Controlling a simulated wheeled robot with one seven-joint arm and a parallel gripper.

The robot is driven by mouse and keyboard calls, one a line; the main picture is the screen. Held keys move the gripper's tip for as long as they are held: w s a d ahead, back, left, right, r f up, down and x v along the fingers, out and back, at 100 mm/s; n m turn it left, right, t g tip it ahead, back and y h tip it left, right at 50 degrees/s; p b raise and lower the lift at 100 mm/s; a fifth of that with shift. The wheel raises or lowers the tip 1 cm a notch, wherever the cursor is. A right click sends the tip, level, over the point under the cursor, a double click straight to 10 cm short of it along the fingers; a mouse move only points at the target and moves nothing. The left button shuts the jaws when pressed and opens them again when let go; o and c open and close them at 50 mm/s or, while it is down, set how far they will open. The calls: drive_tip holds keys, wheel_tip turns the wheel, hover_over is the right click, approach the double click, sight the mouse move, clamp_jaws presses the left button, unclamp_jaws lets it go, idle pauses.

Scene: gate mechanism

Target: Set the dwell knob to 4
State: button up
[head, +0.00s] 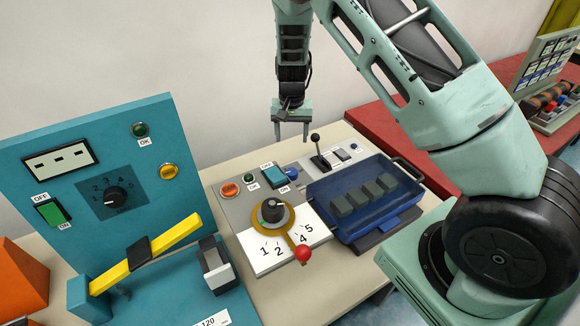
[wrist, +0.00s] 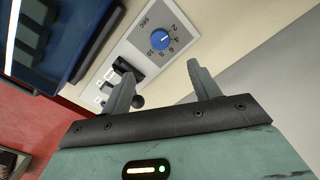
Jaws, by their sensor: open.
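A blue knob (wrist: 160,40) with a dial marked 2 to 10 and "sec" is on a pale panel in the wrist view. A small pale mark on it seems to face the 4 side, but is too small to be sure. No "dwell" label is readable. In the head view a blue knob (head: 291,172) shows partly on the grey panel, below my gripper. My gripper (head: 291,139) hangs fingers down above the back of the panel, open and empty. In the wrist view its two fingers (wrist: 160,72) are spread, apart from the knob.
A black lever (head: 319,150) stands right of the blue knob. A black selector knob (head: 272,209) with a red-ball pointer is in front. A blue tray (head: 365,222) with grey blocks lies right. A teal panel (head: 90,170) with another black knob (head: 115,196) stands left.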

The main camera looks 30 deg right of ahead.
sight(291, 171)
wheel_tip(291, 171, down, 15)
drive_tip(key=p, duration=0.3)
drive_tip(key=shift+r+p, duration=0.15)
drive_tip(key=shift+p, duration=0.15)
drive_tip(key=c, duration=1)
